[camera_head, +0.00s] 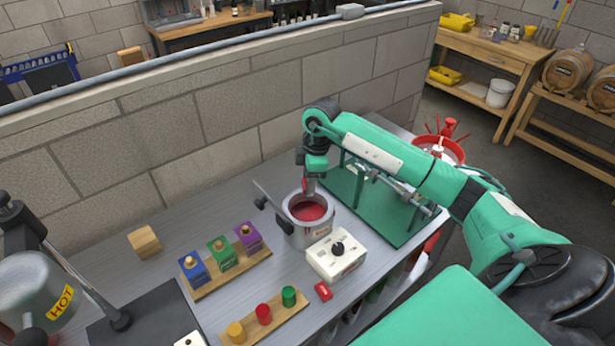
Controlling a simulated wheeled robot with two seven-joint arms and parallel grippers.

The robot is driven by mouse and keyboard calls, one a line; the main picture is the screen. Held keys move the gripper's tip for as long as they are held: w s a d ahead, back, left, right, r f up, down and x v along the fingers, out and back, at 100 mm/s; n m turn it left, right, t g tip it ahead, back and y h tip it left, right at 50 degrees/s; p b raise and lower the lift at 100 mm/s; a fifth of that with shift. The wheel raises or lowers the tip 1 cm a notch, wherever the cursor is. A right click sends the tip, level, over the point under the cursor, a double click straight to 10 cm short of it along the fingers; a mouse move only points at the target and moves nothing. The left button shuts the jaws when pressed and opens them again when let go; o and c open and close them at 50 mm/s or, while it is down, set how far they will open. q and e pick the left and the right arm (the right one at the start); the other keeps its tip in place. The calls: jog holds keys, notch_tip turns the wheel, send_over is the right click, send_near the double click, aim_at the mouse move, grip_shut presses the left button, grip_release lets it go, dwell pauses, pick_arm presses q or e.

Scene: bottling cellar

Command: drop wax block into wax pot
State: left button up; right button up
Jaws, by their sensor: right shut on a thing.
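The wax pot (312,236) is a grey metal pot holding red wax, standing on the bench beside the wall with a dark handle at its left. My right gripper (308,190) points down over the pot's back rim, shut on a small red wax block (305,185). The gripper mostly hides this block, and the gap between it and the wax cannot be judged. Another red block (323,291) lies on the bench in front of the pot's control box. My left gripper is out of view.
A white control box (337,256) with a black knob stands in front of the pot. A green metal rack (400,222) is close on its right. Blue, green and purple boxes (222,253) and a wooden strip (268,318) with coloured pieces lie left. A "HOT" vessel (38,285) is far left.

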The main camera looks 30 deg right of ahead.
pick_arm(q)
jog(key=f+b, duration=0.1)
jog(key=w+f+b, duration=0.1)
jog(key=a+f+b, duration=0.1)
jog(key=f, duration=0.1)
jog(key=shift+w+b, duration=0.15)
jog(key=shift+b, duration=0.25)
pick_arm(e)
notch_tip(320, 180, down, 6)
jog(key=shift+r, duration=0.15)
jog(key=o, duration=1)
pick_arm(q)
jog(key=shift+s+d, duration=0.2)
pick_arm(e)
jog(key=shift+o, duration=0.2)
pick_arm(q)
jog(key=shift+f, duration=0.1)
